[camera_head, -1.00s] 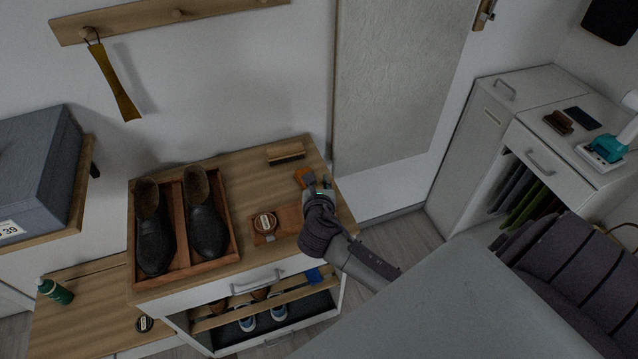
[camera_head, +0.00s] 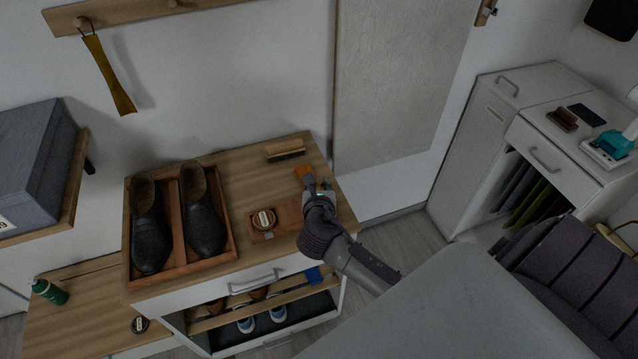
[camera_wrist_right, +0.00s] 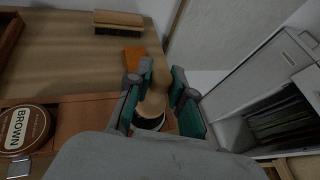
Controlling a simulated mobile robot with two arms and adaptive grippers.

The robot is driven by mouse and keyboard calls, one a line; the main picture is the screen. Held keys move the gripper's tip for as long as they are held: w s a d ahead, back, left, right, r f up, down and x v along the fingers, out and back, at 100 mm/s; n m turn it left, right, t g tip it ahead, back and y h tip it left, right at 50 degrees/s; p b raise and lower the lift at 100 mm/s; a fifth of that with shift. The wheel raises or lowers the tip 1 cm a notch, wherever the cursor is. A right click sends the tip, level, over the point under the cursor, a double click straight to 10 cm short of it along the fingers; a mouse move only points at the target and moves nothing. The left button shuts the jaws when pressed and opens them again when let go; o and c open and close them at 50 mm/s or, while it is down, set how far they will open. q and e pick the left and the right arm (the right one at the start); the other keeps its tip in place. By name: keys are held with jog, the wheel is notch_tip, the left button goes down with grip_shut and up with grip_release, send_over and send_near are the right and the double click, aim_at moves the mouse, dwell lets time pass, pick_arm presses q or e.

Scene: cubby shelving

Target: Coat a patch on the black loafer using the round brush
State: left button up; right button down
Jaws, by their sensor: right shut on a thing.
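Two black shoes, a left one (camera_head: 152,236) and a right one (camera_head: 205,222), stand side by side in a wooden tray (camera_head: 228,250) on the cabinet top. I cannot tell which is meant by the loafer. My right gripper (camera_head: 324,188) is over the right end of the cabinet top. In the right wrist view its green-padded fingers (camera_wrist_right: 156,92) are shut on the round brush (camera_wrist_right: 153,104), around its pale wooden handle. The dark brush head points down above or on the brown mat (camera_wrist_right: 80,112); contact is unclear. My left gripper is out of view.
A round tin (camera_head: 264,219) labelled BROWN in the wrist view lies on the mat. A wooden long brush (camera_head: 285,150) and an orange piece (camera_head: 304,173) lie behind. A grey box (camera_head: 35,160) stands left. Cabinet top is clear between tray and long brush.

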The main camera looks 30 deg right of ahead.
aim_at(319, 182)
jog(key=shift+f, duration=0.5)
dwell(0.3)
jog(key=shift+f+p, duration=0.15)
jog(key=shift+p, duration=0.45)
dwell(3.2)
notch_tip(319, 182, up, 5)
jog(key=p, duration=0.6)
jog(key=shift+r, duration=0.2)
jog(key=shift+r+p, duration=0.8)
jog(key=shift+r, duration=0.05)
